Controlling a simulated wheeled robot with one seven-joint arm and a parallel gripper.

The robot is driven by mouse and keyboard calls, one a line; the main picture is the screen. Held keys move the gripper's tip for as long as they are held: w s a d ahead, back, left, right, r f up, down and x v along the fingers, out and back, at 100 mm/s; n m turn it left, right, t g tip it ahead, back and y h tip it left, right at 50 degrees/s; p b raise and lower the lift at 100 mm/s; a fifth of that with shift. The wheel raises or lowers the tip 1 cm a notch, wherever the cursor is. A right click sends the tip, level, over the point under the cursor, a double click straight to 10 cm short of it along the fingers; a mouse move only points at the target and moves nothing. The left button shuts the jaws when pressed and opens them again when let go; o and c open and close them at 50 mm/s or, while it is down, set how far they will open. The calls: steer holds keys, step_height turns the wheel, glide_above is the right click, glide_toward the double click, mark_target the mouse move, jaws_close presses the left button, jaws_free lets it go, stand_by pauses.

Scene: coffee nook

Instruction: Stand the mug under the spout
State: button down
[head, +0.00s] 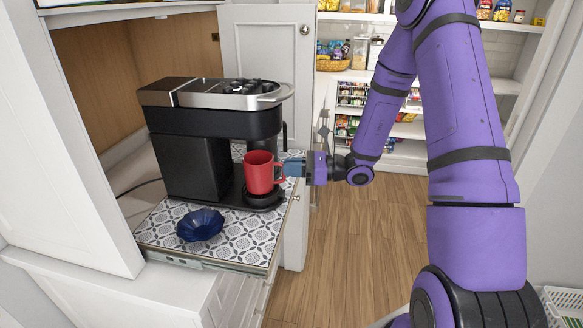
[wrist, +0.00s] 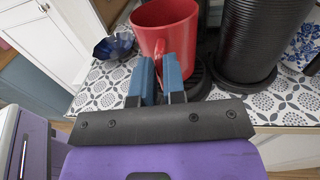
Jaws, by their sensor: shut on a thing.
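The red mug (head: 260,173) is upright at the front right of the black coffee machine (head: 190,150), over the machine's round drip base (head: 262,200). Whether the mug touches the base is hard to tell. My gripper (head: 290,168) comes in from the right and is shut on the mug's handle. In the wrist view, the blue fingers (wrist: 162,78) close on the handle, and the mug (wrist: 165,28) stands just beyond them. The spout is hidden under the machine's head in the head view.
A dark blue bowl (head: 200,225) sits on the patterned pull-out shelf (head: 165,225), left of the mug. A black ribbed cylinder (wrist: 245,45) stands close on the right in the wrist view. An open cabinet door (head: 268,60) is behind. Wooden floor is clear to the right.

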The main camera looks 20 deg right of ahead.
steer(key=shift+f, duration=0.1)
steer(key=c, duration=1.2)
jaws_free()
